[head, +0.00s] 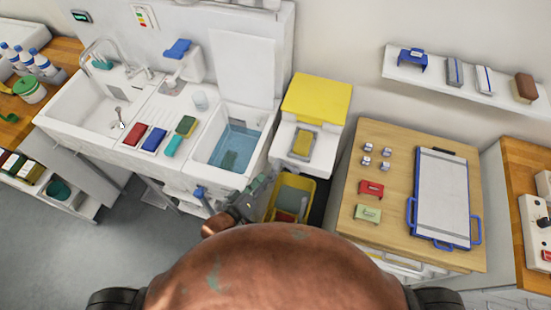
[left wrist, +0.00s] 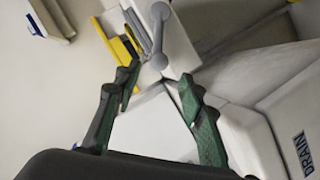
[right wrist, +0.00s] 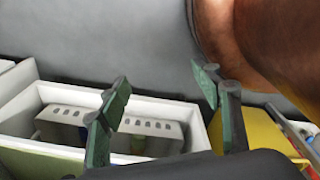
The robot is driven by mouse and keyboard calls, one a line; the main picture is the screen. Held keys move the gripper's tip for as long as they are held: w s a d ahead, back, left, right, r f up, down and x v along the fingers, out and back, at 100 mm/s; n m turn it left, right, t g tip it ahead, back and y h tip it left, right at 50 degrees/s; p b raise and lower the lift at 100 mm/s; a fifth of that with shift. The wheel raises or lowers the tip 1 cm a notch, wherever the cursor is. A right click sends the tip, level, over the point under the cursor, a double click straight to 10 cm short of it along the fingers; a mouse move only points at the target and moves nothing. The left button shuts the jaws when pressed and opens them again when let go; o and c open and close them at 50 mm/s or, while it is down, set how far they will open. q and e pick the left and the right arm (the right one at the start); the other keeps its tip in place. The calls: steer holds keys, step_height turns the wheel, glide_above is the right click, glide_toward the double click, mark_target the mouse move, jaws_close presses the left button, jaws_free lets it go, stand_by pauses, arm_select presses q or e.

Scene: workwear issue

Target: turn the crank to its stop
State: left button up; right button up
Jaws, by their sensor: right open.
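A grey crank (left wrist: 174,38) with rounded ends shows in the left wrist view, against a white housing with a yellow part (left wrist: 120,40). In the head view I cannot make the crank out clearly. My left gripper (left wrist: 158,78) is open, its green fingertips just short of the crank's lower end, with nothing between them. In the head view my left gripper (head: 262,188) is small and partly hidden, between the water basin and the yellow-lidded unit (head: 316,98). My right gripper (right wrist: 164,84) is open and empty in the right wrist view, above a white bin; the head view does not show it.
The water basin (head: 229,172) and sink (head: 85,105) stand at left. A yellow bin (head: 311,186) is below the yellow-lidded unit. A white panel marked DRAIN (left wrist: 275,165) is beside my left gripper.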

mark_target(274, 168)
arm_select(q)
steer(key=x, duration=0.6)
steer(key=shift+d+r, duration=0.1)
steer(key=shift+d, duration=0.05)
steer(key=shift+w+d, duration=0.35)
steer(key=shift+w+f, duration=0.1)
steer(key=shift+f, duration=0.1)
steer(key=shift+c, duration=0.3)
steer(key=c, duration=0.3)
jaws_close()
arm_select(e)
steer(key=shift+s, duration=0.75)
steer(key=shift+w, duration=0.1)
